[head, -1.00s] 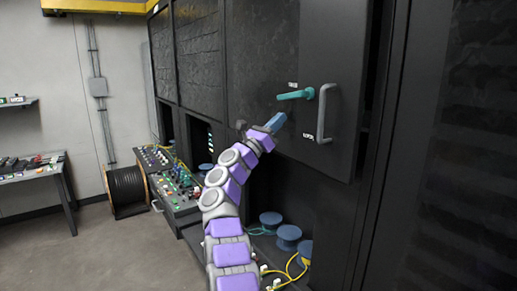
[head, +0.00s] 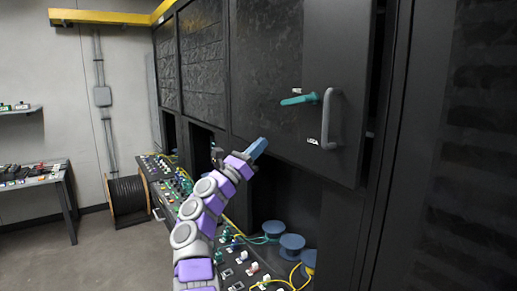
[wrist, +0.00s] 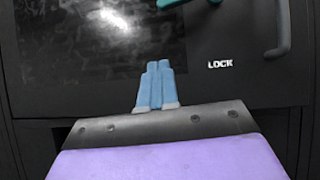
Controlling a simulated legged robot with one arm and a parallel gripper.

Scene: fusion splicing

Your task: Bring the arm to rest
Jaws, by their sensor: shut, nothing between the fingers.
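My gripper (head: 257,148) is at the end of my purple and grey arm, in front of the black cabinet door (head: 270,75). Its blue fingers are together and empty; they also show closed in the wrist view (wrist: 155,85). The teal lever (head: 299,100) on the door is above and to the right of my gripper, apart from it. The grey door handle (head: 328,118) is further right. In the wrist view the teal lever (wrist: 178,3) is cut off at the top edge, and the word LOCK (wrist: 220,64) is on the door.
Below the door, blue spools (head: 291,243) and yellow cables stand on a panel. A control panel with coloured knobs (head: 170,180) lies to the left. A black cable reel (head: 126,196) stands by the wall. The floor (head: 100,260) at left is clear.

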